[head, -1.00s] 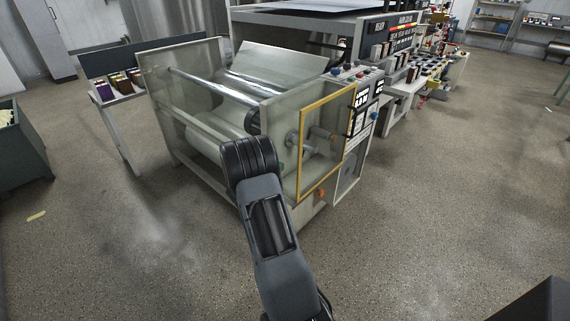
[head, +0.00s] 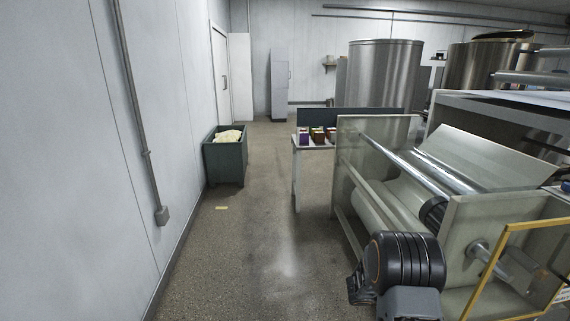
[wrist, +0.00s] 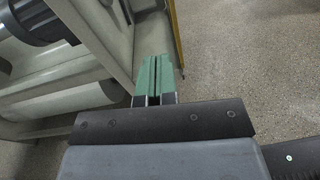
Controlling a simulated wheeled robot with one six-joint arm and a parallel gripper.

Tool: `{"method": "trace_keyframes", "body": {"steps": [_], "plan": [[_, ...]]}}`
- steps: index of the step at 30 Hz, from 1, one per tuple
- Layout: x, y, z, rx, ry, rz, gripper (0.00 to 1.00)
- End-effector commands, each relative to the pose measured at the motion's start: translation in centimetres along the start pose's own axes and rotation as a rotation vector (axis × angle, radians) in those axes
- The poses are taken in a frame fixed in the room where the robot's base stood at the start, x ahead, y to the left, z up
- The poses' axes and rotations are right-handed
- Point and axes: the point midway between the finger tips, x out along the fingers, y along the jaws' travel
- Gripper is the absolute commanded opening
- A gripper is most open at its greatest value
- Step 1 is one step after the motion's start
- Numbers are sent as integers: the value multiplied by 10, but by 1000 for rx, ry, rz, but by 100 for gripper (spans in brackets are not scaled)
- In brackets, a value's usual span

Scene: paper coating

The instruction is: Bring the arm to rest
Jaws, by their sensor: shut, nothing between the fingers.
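My gripper (wrist: 153,78) shows in the wrist view with its two green fingers together and nothing between them. It points at the floor close beside the coating machine's frame (wrist: 122,42); I cannot tell whether they touch. In the head view my arm shows at the bottom right, in front of the coating machine (head: 362,199), and the fingers are hidden there.
The machine's roller (wrist: 62,100) lies left of my gripper in the wrist view. A yellow-framed guard (head: 490,268) stands at the right. A dark bin (head: 226,162) stands by the left wall (head: 85,150). Bare floor (head: 255,240) lies between wall and machine.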

Motion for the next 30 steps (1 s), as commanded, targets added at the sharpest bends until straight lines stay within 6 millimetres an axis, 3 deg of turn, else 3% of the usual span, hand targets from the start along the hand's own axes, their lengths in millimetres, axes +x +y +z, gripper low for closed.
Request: {"method": "trace_keyframes", "body": {"steps": [2,4,8,12,18,21,25,30], "plan": [[-3,-28,-19,50,100,-110,0],[-14,-54,-21,152,203,-239,0],[-60,-95,3,436,417,-497,0],[-127,-119,40,769,656,-745,0],[-210,-131,104,1128,973,-984,0],[-239,-135,135,1233,1108,-1045,0],[-262,-141,170,1304,1239,-1057,0],[-272,-144,203,1347,1329,-998,0]]}}
